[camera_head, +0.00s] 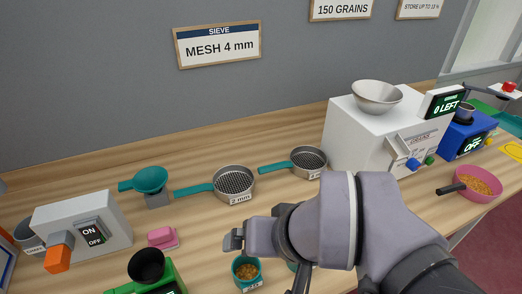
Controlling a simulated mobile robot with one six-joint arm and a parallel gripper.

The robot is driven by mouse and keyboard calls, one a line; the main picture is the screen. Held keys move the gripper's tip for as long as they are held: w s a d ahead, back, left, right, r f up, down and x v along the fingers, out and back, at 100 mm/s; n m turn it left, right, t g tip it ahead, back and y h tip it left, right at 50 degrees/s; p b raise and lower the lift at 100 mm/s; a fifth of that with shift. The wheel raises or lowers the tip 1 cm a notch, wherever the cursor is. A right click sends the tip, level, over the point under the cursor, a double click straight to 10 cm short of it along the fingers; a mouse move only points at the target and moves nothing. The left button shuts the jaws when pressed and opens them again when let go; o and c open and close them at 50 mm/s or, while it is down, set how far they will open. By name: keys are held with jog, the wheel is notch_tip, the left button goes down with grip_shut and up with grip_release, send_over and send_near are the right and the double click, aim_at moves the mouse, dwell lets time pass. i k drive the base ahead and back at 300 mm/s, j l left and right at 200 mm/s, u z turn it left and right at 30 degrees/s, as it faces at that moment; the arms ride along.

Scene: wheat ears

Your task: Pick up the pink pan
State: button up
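The pink pan (477,197) sits at the right end of the wooden bench, close to its front edge. It holds golden grain, and its short black handle (451,188) points left. My gripper (234,240) shows only in part at the end of my grey arm, low in the middle of the view. It is far to the left of the pan, near a small teal cup. My arm hides most of the gripper, so I cannot see its opening or whether it holds anything.
A white machine (365,135) with a metal bowl and a blue scale (465,138) stand behind the pan. Two teal-handled sieves (235,182) lie mid-bench. A pink block (163,238), a switch box (85,225) and a green device (150,285) are at left.

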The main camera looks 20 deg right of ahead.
aim_at(477, 184)
jog(key=z, duration=2.3)
